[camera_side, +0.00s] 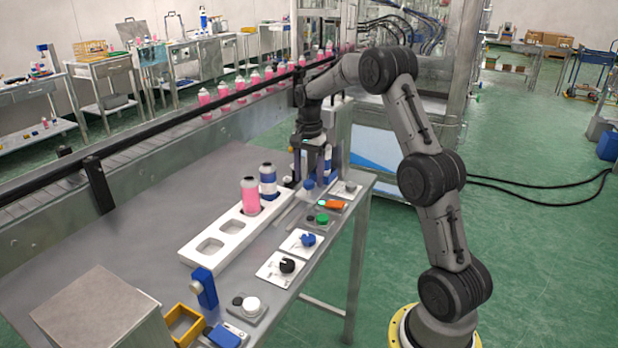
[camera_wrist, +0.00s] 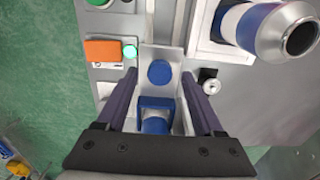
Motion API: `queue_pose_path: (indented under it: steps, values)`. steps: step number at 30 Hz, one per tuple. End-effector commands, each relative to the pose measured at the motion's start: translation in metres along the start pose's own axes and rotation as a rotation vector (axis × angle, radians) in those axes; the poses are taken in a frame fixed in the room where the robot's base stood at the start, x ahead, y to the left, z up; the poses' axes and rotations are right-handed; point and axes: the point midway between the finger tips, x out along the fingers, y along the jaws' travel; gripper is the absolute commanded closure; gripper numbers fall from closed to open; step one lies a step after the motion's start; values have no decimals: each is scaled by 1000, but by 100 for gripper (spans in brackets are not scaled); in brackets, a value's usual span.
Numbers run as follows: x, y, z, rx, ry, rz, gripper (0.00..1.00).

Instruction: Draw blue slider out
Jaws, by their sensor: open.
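A blue round knob (camera_wrist: 159,72) stands on a pale metal plate (camera_wrist: 160,55) in the wrist view. A blue block (camera_wrist: 155,103) with a rounded blue part sits closer to my wrist; which of these blue parts is the slider I cannot tell. My gripper (camera_wrist: 158,82) is open, with one dark finger on either side of the blue parts and visible gaps to both. In the side view my gripper (camera_side: 313,170) points down at the table's far right end, and a blue knob (camera_side: 308,184) shows at its fingertips. The block's lower part is hidden by the gripper body.
A white rack (camera_side: 222,240) holds a pink bottle (camera_side: 250,196) and a blue-banded can (camera_side: 268,181) close to my gripper. An orange block (camera_wrist: 102,50), a lit green button (camera_wrist: 129,51) and a key switch (camera_wrist: 208,83) flank the fingers. A conveyor with pink bottles runs behind.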

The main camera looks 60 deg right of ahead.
Motion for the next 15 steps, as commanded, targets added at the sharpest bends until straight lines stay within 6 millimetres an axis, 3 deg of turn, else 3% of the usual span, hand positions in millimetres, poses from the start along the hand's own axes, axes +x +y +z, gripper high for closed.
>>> queue_pose_path:
  steps: [12,15]
  values:
    - [8,0,0,0,0,0,31]
    - [8,0,0,0,0,0,49]
